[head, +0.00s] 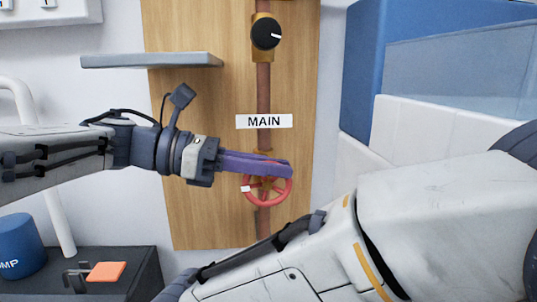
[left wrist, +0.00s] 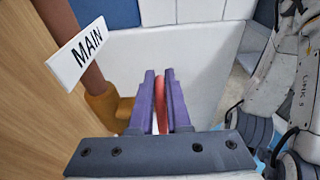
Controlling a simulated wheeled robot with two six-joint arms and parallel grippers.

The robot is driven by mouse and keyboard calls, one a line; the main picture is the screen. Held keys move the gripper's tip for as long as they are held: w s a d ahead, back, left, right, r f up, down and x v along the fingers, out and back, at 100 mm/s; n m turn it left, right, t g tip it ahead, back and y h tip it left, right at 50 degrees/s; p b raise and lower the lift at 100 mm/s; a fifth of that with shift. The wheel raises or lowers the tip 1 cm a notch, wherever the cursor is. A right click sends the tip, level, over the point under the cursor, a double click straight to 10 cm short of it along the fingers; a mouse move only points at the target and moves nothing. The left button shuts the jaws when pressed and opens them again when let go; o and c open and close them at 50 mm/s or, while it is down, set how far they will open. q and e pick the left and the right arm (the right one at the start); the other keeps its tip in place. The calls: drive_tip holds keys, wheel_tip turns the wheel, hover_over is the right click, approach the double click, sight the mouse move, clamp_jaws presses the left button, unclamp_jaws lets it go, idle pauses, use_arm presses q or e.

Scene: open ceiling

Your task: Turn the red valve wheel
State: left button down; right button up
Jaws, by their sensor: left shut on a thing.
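The red valve wheel (head: 285,195) is on a vertical copper-brown pipe against a wooden panel, below a white "MAIN" label (head: 264,121). A white mark shows on the left side of its rim. My left gripper (head: 288,168) reaches in from the left, its purple fingers across the top of the wheel. In the left wrist view, the fingers (left wrist: 160,74) are shut on the red rim (left wrist: 162,108), which shows as a strip between them. The fingers hide part of the wheel's top and hub. My right gripper is not in view.
A black knob (head: 266,33) is higher on the pipe (head: 263,85). A grey shelf (head: 150,61) juts out above my left arm. A blue container (head: 20,246) and an orange block (head: 106,272) are at the lower left. My right arm fills the lower right.

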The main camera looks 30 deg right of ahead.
use_arm(q)
drive_tip(key=shift+y, duration=0.3)
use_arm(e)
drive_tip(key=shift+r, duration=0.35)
use_arm(q)
drive_tip(key=c, duration=0.9)
unclamp_jaws()
